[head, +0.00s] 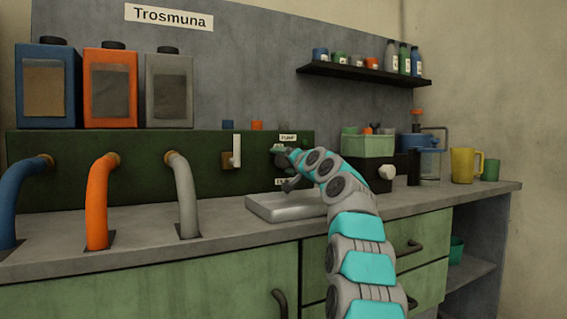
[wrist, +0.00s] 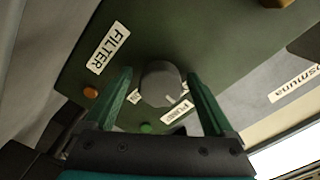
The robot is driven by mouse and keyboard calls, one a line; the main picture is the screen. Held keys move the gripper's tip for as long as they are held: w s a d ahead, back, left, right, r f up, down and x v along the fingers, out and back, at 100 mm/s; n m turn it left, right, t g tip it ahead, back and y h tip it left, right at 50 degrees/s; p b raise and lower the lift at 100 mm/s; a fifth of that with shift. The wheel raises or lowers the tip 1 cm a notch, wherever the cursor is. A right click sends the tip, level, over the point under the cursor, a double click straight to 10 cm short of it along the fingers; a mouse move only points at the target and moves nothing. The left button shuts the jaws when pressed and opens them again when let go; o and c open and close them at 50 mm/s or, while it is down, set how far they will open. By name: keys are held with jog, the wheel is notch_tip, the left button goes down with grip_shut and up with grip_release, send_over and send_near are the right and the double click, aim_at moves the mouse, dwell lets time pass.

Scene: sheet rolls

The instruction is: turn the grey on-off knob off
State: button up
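A grey round knob (wrist: 161,84) with a pale mark on its face sits on the dark green panel (wrist: 142,45), beside the PUMP label (wrist: 177,111). My gripper (wrist: 160,78) is open, with one green finger on each side of the knob. Gaps show between the knob and both fingers. A small label beside the knob is partly hidden by the left finger. In the head view my gripper (head: 283,156) is at the panel (head: 60,150) just below the PUMP label (head: 288,138), and I cannot make out the knob there.
The FILTER label (wrist: 108,48), an orange button (wrist: 91,92) and a green button (wrist: 146,128) are near the knob. A white lever (head: 236,150) stands left of my gripper. A pale tray (head: 285,207) lies below it. A black box with a pale knob (head: 387,172) is to the right.

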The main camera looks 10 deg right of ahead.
aim_at(285, 161)
jog(key=shift+s, duration=0.1)
jog(key=shift+b+v, duration=0.7)
jog(key=shift+v, duration=0.45)
jog(key=v, duration=0.2)
jog(key=shift+s+d, duration=0.1)
jog(key=shift+s, duration=0.3)
jog(key=shift+v, duration=1.25)
